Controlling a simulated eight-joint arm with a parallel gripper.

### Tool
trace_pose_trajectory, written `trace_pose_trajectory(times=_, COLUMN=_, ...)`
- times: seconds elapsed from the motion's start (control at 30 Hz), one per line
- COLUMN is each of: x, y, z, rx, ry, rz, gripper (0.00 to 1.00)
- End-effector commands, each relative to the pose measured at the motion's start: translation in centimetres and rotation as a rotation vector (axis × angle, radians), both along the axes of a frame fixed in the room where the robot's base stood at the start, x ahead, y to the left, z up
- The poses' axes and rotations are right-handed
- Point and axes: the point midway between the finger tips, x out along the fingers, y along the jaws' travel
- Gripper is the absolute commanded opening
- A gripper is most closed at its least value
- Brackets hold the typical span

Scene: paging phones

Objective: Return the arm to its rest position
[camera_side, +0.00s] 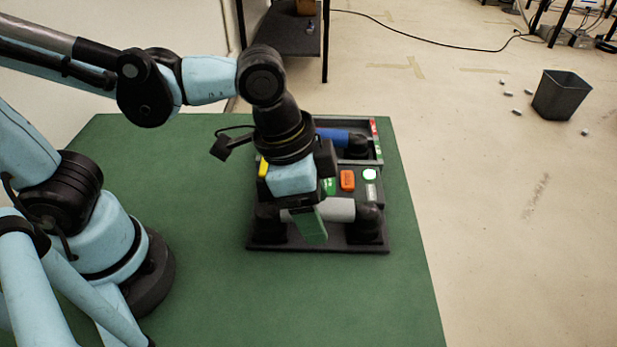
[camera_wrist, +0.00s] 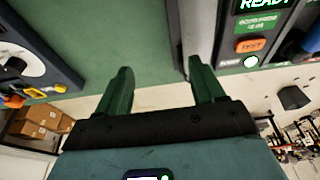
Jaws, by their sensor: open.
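My gripper (camera_side: 312,226) has green fingers and hangs over the front of the phone unit in the side view. In the wrist view its fingers (camera_wrist: 162,80) are spread apart with nothing between them. A grey handset (camera_side: 340,210) with black ends lies across the front of the dark phone base (camera_side: 290,248); my gripper hides part of it. I cannot tell whether a finger touches it. A blue handset (camera_side: 335,136) lies at the back, partly hidden by my wrist. An orange button (camera_side: 347,180) and a lit round button (camera_side: 369,174) are on the panel.
The green table (camera_side: 210,290) is clear in front of the phones and towards my base. Its right edge drops to the floor, where a dark bin (camera_side: 561,95) stands. The wrist view shows a dial device (camera_wrist: 20,55) at left and cardboard boxes (camera_wrist: 38,122).

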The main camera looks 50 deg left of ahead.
Motion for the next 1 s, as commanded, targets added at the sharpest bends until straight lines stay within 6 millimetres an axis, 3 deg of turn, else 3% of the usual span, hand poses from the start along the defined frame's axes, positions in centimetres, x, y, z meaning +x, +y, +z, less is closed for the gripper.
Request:
trace_pose_trajectory(times=0.4, x=-4.9, y=-3.1, z=3.4, rx=0.000, ry=-0.001, rz=-0.005, gripper=0.68)
trace_pose_trajectory(times=0.63, x=-4.2, y=-4.2, z=2.1, rx=0.000, ry=-0.001, rz=0.000, gripper=0.68)
trace_pose_trajectory(times=1.0, x=-4.1, y=-4.4, z=1.7, rx=0.001, ry=-0.001, rz=0.000, gripper=0.68)
